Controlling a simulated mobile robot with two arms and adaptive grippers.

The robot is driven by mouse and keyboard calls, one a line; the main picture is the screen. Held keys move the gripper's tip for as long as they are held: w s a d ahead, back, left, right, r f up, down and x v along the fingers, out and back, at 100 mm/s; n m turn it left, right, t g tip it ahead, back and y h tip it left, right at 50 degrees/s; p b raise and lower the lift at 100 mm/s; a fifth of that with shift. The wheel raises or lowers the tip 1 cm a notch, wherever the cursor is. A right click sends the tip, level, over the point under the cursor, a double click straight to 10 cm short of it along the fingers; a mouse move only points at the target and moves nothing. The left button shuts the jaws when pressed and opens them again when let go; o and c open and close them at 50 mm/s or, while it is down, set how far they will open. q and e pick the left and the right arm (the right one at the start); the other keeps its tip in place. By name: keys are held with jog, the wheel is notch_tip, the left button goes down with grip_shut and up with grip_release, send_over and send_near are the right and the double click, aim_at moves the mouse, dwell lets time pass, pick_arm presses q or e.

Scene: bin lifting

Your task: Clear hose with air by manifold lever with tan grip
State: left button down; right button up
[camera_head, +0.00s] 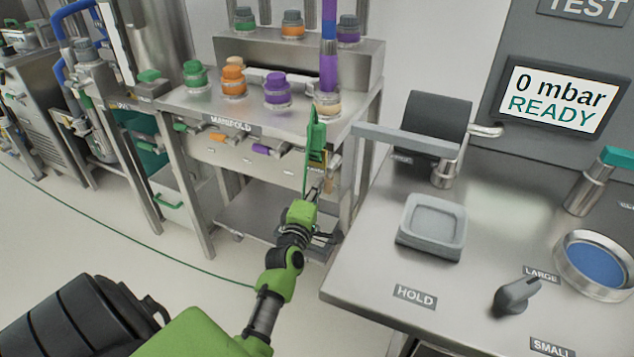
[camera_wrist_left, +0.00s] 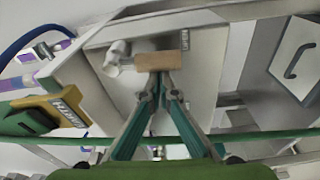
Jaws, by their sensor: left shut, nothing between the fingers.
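The manifold (camera_head: 232,125) is a steel bench front with several coloured-grip levers. In the left wrist view the lever with the tan grip (camera_wrist_left: 161,61) shows as a tan block on a pale metal stem (camera_wrist_left: 118,52). My left gripper (camera_head: 314,190) is in front of the manifold's right end, its fingers pointing at it. In the wrist view its fingertips (camera_wrist_left: 160,92) are close together just below the tan grip, with nothing between them. I cannot tell whether they touch the grip. In the head view the tan grip is not clear behind a green upright piece (camera_head: 316,140). My right gripper is not in view.
Green (camera_head: 195,127), orange (camera_head: 229,136) and purple (camera_head: 266,150) lever grips line the manifold front. A purple hose (camera_head: 329,60) rises from the bench's right end. A test bench (camera_head: 380,270) with a grey tray (camera_head: 432,226) stands right; its screen (camera_head: 555,97) reads "0 mbar READY".

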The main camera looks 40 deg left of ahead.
pick_arm(q)
jog(key=shift+w+d+f, duration=0.1)
jog(key=shift+d, duration=0.15)
dwell(0.4)
jog(key=v, duration=1.2)
jog(key=shift+a, duration=0.2)
